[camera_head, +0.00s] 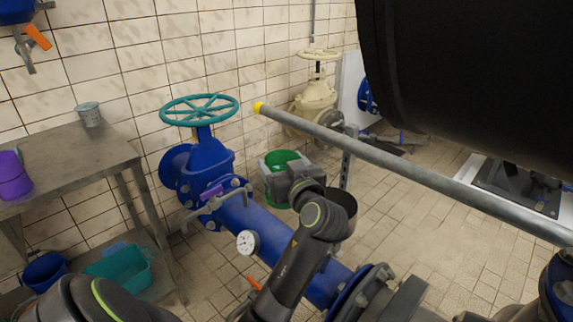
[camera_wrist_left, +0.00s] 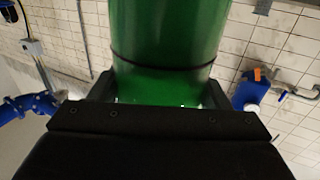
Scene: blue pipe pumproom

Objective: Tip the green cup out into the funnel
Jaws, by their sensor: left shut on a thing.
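The green cup (camera_head: 284,157) is in the middle of the head view, its open mouth facing up and roughly upright. Its contents cannot be made out. My left gripper (camera_head: 286,176) is shut on its side. In the left wrist view the green cup (camera_wrist_left: 170,30) fills the top middle, with a thin dark band around it, between the fingers of my left gripper (camera_wrist_left: 160,98). A dark, round-mouthed vessel (camera_head: 344,202), seemingly the funnel, is just right of my left wrist, partly hidden by my arm. The cup is apart from it, up and to the left. My right gripper is out of view.
A blue valve (camera_head: 205,160) with a teal handwheel (camera_head: 200,109) stands left of the cup. A grey rail (camera_head: 400,172) with a yellow end crosses to the right. A table (camera_head: 75,160) with a purple jug (camera_head: 13,177) is at left. A large black cylinder (camera_head: 470,80) hangs upper right.

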